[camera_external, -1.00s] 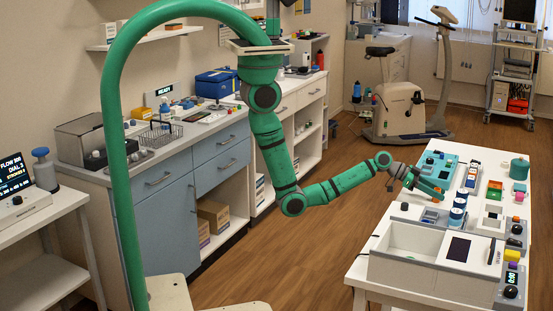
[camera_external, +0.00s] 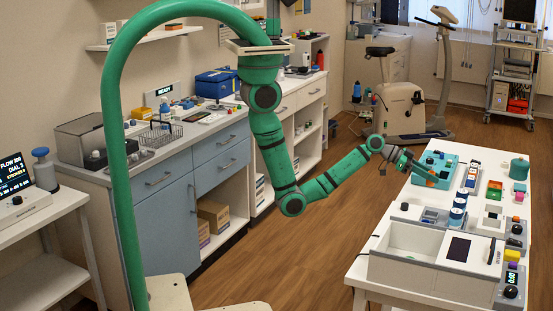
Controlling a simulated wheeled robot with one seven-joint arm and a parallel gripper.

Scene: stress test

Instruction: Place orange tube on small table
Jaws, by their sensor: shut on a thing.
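My gripper (camera_external: 428,172) is over the far left part of the long white table (camera_external: 396,213), in front of a teal case. It is shut on the orange tube (camera_external: 432,183), of which a small orange part shows at the fingertips. The rest of the tube is hidden by the fingers or too small to make out. A smaller white table (camera_external: 50,210) stands at the far left of the picture, with a display and a grey bottle on it. I cannot tell for sure whether this is the small table.
The teal case (camera_external: 443,160) lies close to my gripper. Blue-and-white round containers (camera_external: 457,212), colored trays and a white sink-like box (camera_external: 405,250) crowd the long table. A blue-grey counter (camera_external: 170,215) lines the left wall. The wooden floor (camera_external: 270,265) between is open.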

